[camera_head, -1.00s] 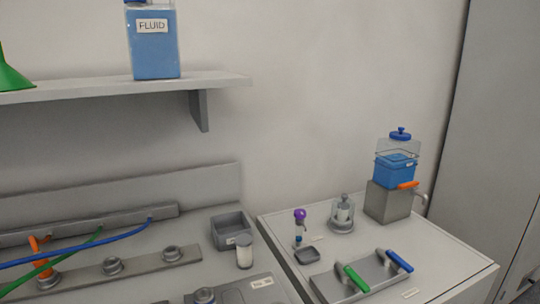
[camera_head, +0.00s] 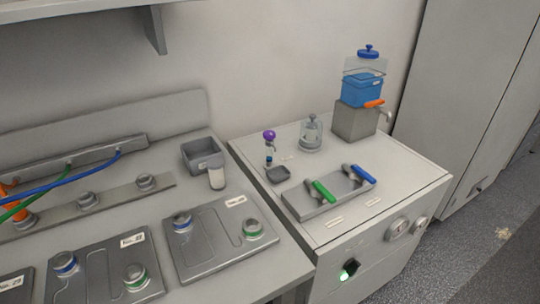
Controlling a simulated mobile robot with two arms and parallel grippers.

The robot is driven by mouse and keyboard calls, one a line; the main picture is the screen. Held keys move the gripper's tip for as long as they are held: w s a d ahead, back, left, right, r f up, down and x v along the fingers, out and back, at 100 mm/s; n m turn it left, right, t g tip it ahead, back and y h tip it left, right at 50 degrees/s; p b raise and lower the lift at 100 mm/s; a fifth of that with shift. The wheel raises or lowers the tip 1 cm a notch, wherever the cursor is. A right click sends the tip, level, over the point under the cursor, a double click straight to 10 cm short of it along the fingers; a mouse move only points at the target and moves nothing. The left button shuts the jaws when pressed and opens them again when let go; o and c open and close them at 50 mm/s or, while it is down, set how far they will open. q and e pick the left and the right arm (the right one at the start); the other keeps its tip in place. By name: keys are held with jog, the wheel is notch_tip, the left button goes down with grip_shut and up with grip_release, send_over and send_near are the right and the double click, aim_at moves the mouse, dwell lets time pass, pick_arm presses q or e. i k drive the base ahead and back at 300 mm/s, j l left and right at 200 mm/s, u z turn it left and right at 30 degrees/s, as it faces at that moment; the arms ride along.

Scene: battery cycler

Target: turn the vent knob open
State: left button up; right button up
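No label readable in the head view marks the vent knob, so I cannot tell which control it is. A clear jar of blue fluid (camera_head: 362,90) on a grey block has a blue knob (camera_head: 368,51) on its lid and an orange lever (camera_head: 374,103) below it. A purple knob (camera_head: 269,135) tops a small upright fitting. A green handle (camera_head: 322,190) and a blue handle (camera_head: 362,174) lie on a grey manifold plate. The cabinet front carries round dials (camera_head: 398,228) and a green-lit switch (camera_head: 349,269). Neither of my grippers is in view.
The grey cabinet (camera_head: 420,185) stands right of the bench. The bench holds flat numbered plates (camera_head: 205,256), a grey bin (camera_head: 197,150), a white-filled jar (camera_head: 216,177) and blue and green hoses. Open floor (camera_head: 480,245) lies at the right. A shelf overhangs the upper left.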

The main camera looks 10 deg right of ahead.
aim_at(269, 135)
jog(key=l+u, duration=0.85)
jog(key=k+l, duration=0.05)
jog(key=l, duration=0.05)
